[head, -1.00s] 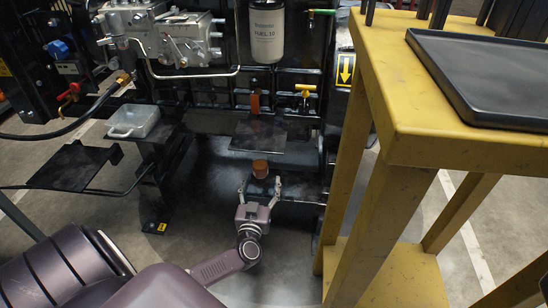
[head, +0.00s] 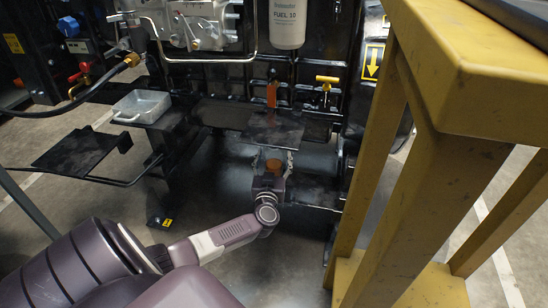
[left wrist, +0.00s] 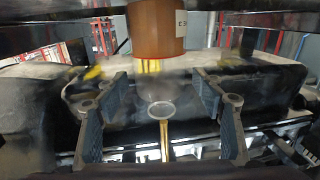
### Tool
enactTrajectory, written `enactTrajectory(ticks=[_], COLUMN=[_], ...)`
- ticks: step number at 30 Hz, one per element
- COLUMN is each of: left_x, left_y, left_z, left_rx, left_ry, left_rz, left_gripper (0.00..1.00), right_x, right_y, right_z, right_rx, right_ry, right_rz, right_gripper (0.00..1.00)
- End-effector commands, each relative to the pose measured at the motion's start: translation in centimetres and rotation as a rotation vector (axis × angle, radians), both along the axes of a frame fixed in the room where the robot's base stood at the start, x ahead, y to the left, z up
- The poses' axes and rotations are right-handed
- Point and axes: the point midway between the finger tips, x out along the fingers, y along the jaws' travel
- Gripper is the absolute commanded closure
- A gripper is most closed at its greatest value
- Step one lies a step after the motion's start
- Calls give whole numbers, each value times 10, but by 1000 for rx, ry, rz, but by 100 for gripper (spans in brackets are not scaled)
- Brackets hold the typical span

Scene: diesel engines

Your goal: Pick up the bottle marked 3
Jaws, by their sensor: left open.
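In the left wrist view the orange-brown bottle (left wrist: 156,28) stands upright at the top centre, with only the edge of a pale label showing. The fingers of my left gripper (left wrist: 161,92) are open and apart, with the bottle in front of and above them in the picture. I see no gap closed on it. My right gripper is not in view.
A yellow stand (head: 455,160) blocks the right side. A white fuel filter (head: 288,22) hangs above.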

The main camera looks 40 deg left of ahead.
Motion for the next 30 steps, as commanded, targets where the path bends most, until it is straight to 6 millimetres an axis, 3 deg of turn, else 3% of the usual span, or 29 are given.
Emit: enactTrajectory(ticks=[9,24,30], left_x=[4,4,4], left_y=[3,3,3], left_z=[1,1,1], left_rx=[1,1,1], left_ry=[1,-1,-1], left_rz=[0,0,0], left_gripper=[38,92,93], right_x=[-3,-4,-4], right_y=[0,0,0], right_z=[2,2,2], right_rx=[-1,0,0], right_ry=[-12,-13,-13], right_rz=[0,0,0], right_gripper=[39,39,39])
